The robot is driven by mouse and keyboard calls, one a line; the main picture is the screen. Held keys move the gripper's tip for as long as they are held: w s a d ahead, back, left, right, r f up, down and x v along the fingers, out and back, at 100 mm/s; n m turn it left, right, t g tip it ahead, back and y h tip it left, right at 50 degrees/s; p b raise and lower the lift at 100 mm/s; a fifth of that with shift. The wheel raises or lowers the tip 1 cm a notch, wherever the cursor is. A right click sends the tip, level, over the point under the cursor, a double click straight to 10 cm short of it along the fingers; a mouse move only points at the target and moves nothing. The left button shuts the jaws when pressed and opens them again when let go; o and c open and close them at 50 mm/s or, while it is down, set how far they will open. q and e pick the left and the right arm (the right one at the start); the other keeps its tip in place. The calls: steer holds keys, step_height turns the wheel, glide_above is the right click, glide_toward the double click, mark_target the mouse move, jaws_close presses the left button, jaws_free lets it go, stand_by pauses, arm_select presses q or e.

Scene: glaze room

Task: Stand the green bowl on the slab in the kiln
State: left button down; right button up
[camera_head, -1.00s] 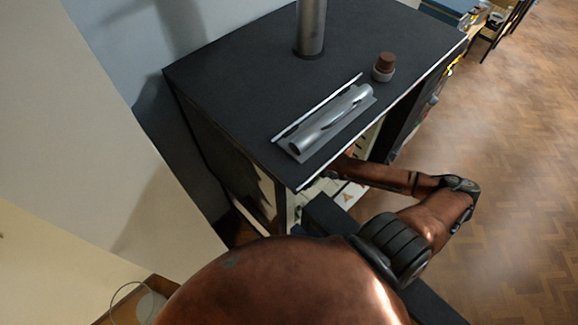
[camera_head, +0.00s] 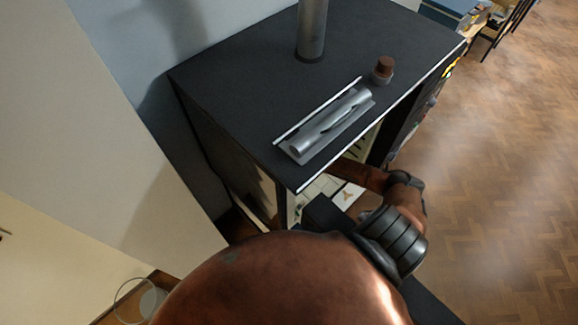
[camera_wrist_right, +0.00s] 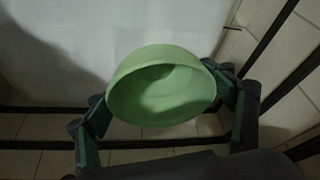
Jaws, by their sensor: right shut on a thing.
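The green bowl (camera_wrist_right: 150,100) is between the fingers of my right gripper (camera_wrist_right: 165,108) in the right wrist view. The gripper is shut on it, one finger on each side, and the bowl's mouth faces partly toward the camera. The black kiln (camera_head: 245,80) fills the middle of the head view. My right arm reaches into its front opening, so the hand and bowl are hidden there. A pale flat surface (camera_wrist_right: 70,45) lies behind the bowl in the right wrist view; I cannot tell whether it is the slab, or whether the bowl touches it. My left gripper is not in view.
Dark bars (camera_wrist_right: 275,35) and pale tiles (camera_wrist_right: 290,95) surround the bowl closely. On the kiln top are a metal flue pipe (camera_head: 311,32), a silver handle-like fitting (camera_head: 330,122) and a small brown-capped piece (camera_head: 383,68). Wood floor is clear at right.

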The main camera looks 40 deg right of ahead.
steer(key=shift+w+f, duration=0.2)
steer(key=shift+w, duration=0.05)
steer(key=shift+f, duration=0.2)
steer(key=shift+f, duration=0.15)
steer(key=o, duration=1.6)
steer(key=shift+b+v, duration=0.3)
steer(key=shift+v, duration=3.6)
steer(key=shift+s, duration=0.1)
